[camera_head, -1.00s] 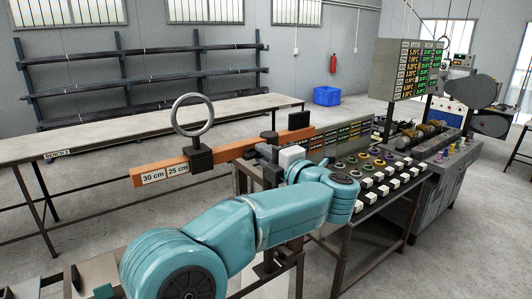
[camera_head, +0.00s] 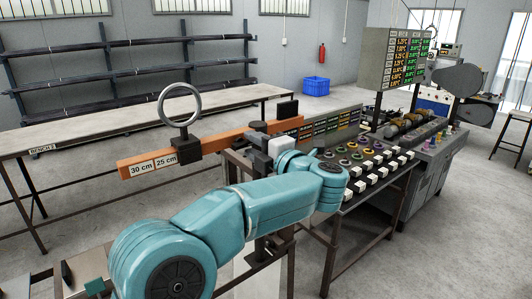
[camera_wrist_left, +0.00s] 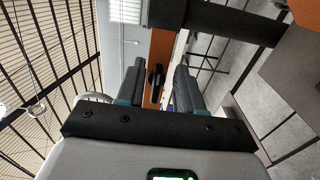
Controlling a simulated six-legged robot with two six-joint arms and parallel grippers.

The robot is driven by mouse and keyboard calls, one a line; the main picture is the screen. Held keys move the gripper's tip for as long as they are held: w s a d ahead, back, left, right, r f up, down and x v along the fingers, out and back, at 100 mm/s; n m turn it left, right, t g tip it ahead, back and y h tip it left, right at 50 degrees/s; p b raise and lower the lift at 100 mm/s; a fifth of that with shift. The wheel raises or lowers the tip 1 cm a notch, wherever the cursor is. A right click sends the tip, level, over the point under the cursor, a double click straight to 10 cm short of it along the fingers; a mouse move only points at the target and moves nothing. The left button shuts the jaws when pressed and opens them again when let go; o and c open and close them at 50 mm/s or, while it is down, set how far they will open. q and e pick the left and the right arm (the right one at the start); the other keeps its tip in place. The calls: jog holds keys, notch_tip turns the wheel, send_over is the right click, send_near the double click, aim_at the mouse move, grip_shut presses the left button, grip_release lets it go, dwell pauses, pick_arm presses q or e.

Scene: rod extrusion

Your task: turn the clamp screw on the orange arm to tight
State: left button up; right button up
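The orange arm (camera_head: 225,143) is a long bar with "30 cm" and "25 cm" labels near its left end. It carries a black block with a grey ring (camera_head: 180,105) standing on it. My left gripper (camera_head: 259,135) is at the bar's middle, partly hidden by its own pale body in the head view. In the left wrist view its two fingers (camera_wrist_left: 157,88) are apart, with the orange arm (camera_wrist_left: 160,48) beyond. A black knob (camera_wrist_left: 154,76), apparently the clamp screw, shows between the fingers; I cannot tell whether they touch it. My right gripper is not in view.
A long bench (camera_head: 75,133) runs behind the orange arm. A table with rings and white blocks (camera_head: 376,172) stands to the right, beside a machine with a temperature display (camera_head: 408,55). A blue crate (camera_head: 316,86) sits on the far floor.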

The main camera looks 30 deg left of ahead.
pick_arm(q)
jog(key=b+v, duration=0.5)
jog(key=v, duration=1.1)
jog(key=shift+s, duration=0.15)
jog(key=shift+d+f, duration=0.1)
